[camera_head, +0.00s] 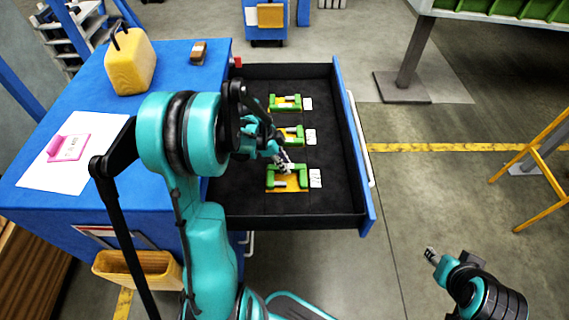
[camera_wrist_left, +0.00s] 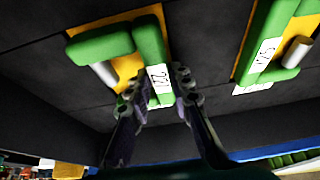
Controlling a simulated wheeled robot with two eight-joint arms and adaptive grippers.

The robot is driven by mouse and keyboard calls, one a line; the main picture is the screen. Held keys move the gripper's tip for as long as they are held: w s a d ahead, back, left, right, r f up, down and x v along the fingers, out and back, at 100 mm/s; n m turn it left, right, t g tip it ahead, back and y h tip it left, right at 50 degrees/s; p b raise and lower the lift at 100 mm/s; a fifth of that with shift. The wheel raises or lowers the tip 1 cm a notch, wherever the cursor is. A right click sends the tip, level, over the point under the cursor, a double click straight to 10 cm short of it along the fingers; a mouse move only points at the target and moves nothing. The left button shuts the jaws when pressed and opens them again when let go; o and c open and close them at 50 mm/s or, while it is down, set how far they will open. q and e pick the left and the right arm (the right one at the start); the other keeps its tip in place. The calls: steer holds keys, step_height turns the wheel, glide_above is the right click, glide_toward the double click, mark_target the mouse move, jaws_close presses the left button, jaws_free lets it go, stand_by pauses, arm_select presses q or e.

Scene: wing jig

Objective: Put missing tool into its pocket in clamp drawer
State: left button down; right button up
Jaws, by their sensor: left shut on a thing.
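The open clamp drawer (camera_head: 345,222) has a black lining and holds three green C-shaped clamps on yellow pocket patches. The far clamp (camera_head: 286,103) and the middle clamp (camera_head: 298,134) lie flat. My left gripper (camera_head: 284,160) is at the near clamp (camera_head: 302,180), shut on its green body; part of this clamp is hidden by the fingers. In the left wrist view the left gripper (camera_wrist_left: 160,88) has its fingers on either side of the held clamp (camera_wrist_left: 150,42), close over the yellow patch. My right gripper (camera_head: 432,256) is away from the drawer, its jaw gap unclear.
White number labels sit beside the clamps. The blue cabinet top (camera_head: 190,85) carries a yellow canister (camera_head: 130,65), a brown block (camera_head: 199,52), and a white sheet (camera_head: 100,125) with a pink item.

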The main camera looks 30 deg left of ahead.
arm_select(q)
steer(key=c, duration=1.3)
jaws_free()
steer(key=shift+r, duration=0.1)
